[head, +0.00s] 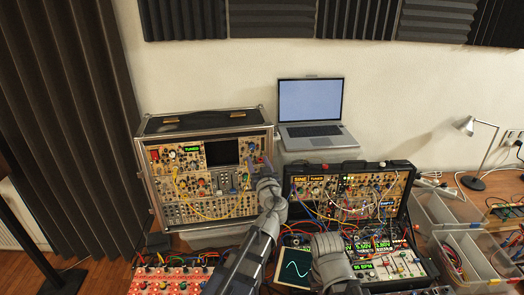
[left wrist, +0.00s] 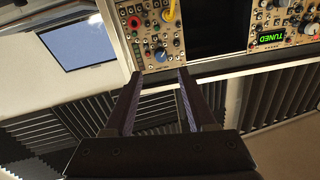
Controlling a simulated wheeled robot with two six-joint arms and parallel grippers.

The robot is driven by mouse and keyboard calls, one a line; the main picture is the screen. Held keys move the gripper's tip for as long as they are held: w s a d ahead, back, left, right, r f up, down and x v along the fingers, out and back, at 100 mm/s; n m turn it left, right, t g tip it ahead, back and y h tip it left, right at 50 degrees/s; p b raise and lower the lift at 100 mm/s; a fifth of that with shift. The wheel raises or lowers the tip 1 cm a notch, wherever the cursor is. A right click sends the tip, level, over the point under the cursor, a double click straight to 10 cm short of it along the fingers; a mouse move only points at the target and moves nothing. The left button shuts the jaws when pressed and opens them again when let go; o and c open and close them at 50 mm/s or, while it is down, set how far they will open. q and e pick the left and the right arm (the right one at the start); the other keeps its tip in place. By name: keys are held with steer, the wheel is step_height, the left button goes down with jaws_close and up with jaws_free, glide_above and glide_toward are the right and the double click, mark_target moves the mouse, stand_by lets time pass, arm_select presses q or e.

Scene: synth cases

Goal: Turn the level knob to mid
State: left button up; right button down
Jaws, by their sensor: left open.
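The level knob cannot be singled out by its label, as the lettering is too small to read. A blue knob (left wrist: 160,54) on the left case's panel shows just beyond my left fingertips in the left wrist view; it is small in the head view (head: 251,146), right of the black screen. My left gripper (left wrist: 159,75) is open and empty, its two dark fingers apart and pointing at that strip of panel. In the head view the left gripper (head: 265,166) is in front of the case's right side. My right arm shows at the lower middle, but its fingers do not.
The left synth case (head: 180,237) stands upright; a yellow cable (head: 190,203) loops over its panel. A second case (head: 408,190) with many patch cables is to the right. A laptop (head: 312,105) sits behind. Clear bins (head: 440,207) stand at right.

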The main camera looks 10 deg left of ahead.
mark_target(252, 148)
arm_select(q)
steer(key=x, duration=0.8)
steer(key=shift+s, duration=0.1)
jaws_close()
stand_by(0.4)
